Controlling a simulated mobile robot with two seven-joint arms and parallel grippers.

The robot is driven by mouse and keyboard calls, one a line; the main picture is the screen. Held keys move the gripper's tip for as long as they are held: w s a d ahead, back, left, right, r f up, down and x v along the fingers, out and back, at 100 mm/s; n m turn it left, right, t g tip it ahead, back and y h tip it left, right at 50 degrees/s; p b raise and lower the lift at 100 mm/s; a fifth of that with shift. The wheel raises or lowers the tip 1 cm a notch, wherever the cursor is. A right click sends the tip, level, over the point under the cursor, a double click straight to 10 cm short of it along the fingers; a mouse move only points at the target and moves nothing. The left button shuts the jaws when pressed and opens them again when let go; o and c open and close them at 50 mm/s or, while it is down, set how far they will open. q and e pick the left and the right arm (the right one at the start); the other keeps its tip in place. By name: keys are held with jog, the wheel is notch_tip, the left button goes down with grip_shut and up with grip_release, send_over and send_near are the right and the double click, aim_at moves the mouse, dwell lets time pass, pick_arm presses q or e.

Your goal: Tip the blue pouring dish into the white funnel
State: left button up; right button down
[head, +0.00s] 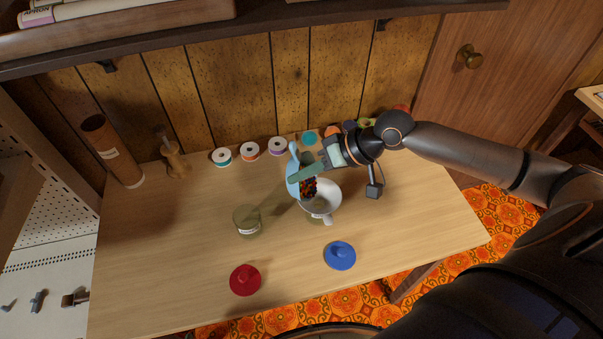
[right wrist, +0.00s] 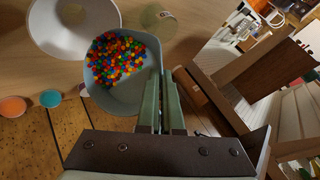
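The blue pouring dish (head: 293,175) is at the middle of the table, held above it beside the white funnel (head: 325,192). It looks tilted. In the right wrist view, many small coloured beads (right wrist: 116,56) lie gathered in the dish (right wrist: 123,98), toward the side near the funnel (right wrist: 72,30). My right gripper (head: 300,177) reaches in from the right. Its green fingers (right wrist: 160,100) are closed together at the dish's edge, partly hiding it. The funnel appears to sit on a glass jar, mostly hidden beneath it. My left gripper is not in view.
An open glass jar (head: 247,221) stands left of the funnel. A red lid (head: 245,280) and a blue lid (head: 340,255) lie in front. Several thread spools (head: 250,151) line the back. A brown tube (head: 112,150) stands at the back left. The table's left part is clear.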

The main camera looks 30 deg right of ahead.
jog(key=shift+s+d+t+y+b, duration=0.6)
jog(key=shift+t+y+b, duration=0.25)
jog(key=shift+b, duration=0.65)
dwell(6.5)
